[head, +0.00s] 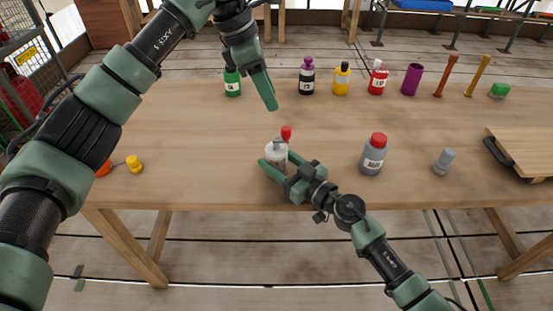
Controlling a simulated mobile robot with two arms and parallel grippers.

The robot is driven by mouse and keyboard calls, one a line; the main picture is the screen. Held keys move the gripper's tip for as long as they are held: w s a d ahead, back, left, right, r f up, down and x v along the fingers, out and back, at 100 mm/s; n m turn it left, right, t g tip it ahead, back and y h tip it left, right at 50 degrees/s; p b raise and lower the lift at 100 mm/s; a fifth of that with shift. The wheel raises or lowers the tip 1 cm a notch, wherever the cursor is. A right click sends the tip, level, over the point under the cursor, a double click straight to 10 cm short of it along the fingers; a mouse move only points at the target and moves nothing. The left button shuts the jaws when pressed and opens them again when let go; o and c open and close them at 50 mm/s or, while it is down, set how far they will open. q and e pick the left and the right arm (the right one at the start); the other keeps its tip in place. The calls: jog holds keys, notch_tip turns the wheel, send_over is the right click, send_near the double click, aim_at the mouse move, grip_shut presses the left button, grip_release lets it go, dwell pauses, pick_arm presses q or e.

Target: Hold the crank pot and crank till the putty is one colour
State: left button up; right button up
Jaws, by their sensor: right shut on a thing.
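The crank pot (276,151) is a small whitish pot with a grey crank part and a red knob (286,132) on top. It stands near the front edge of the table, left of the middle. My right gripper (279,166) is shut on the pot from the front right, low on its body. My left gripper (268,98) is up above the table behind the pot, pointing down and apart from the knob. Its fingers overlap in this view, so its opening is unclear. No putty colour can be made out inside the pot.
A grey bottle with a red cap (373,155) and a small grey bottle (444,160) stand to the right. Several bottles, a purple cup (411,80) and two upright sticks line the back. A wooden board (520,148) lies far right. The table's middle is clear.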

dwell(0.3)
pick_arm(q)
grip_shut()
jog(key=w+d+f+m+t+y, duration=0.1)
jog(key=w+f+m+t+y, duration=0.1)
jog(key=m, duration=0.7)
jog(key=w+d+f+m+t+y, duration=0.1)
jog(key=f+m, duration=0.4)
jog(key=m, duration=0.5)
jog(key=shift+w+d+f+m+t+y, duration=0.25)
jog(key=shift+w+f+m+t+y, duration=0.1)
jog(key=shift+t+y, duration=0.15)
dwell(1.1)
jog(key=shift+f, duration=1.45)
